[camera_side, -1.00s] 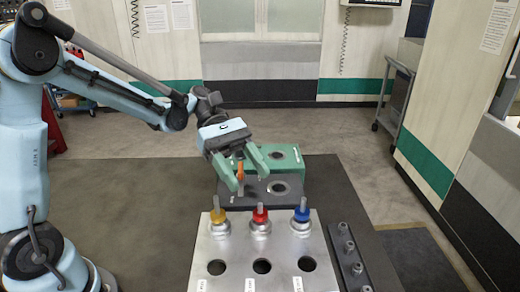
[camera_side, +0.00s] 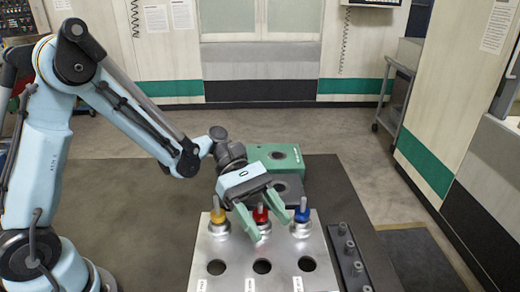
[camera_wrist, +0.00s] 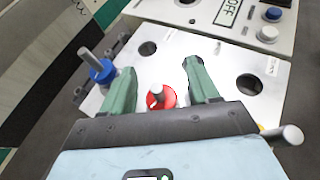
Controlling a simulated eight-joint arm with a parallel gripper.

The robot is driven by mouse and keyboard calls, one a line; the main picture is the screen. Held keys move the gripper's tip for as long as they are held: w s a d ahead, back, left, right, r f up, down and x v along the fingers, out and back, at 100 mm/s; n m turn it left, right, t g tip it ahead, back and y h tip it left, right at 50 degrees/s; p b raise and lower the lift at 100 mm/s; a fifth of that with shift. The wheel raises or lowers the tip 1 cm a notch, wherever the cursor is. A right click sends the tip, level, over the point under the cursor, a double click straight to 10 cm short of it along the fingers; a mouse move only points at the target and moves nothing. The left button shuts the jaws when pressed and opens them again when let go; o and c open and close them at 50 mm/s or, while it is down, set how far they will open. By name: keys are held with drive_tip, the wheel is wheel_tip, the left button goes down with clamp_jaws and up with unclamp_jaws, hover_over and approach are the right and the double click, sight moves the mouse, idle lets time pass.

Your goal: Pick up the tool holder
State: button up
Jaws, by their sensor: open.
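Three tool holders stand upright in the back row of a silver plate (camera_side: 237,258): yellow (camera_side: 218,216), red (camera_side: 260,213) and blue (camera_side: 302,214). My open gripper (camera_side: 272,231) is over the plate, with its green fingers spread around the red holder, which they partly hide in the side view. In the wrist view, the red holder (camera_wrist: 161,97) lies between the fingers (camera_wrist: 158,78), with visible gaps on both sides. The blue holder (camera_wrist: 101,70) is outside the left finger. The yellow holder's grey shank (camera_wrist: 284,135) shows at the right, mostly hidden behind my gripper.
Several empty holes, such as the middle one (camera_side: 262,266), line the plate's front row. A dark rail with pegs (camera_side: 348,256) runs along its right side. A green block (camera_side: 276,157) and a dark block (camera_side: 290,186) stand behind the plate.

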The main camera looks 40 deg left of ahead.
clamp_jaws()
idle(0.3)
drive_tip(key=shift+r, duration=0.1)
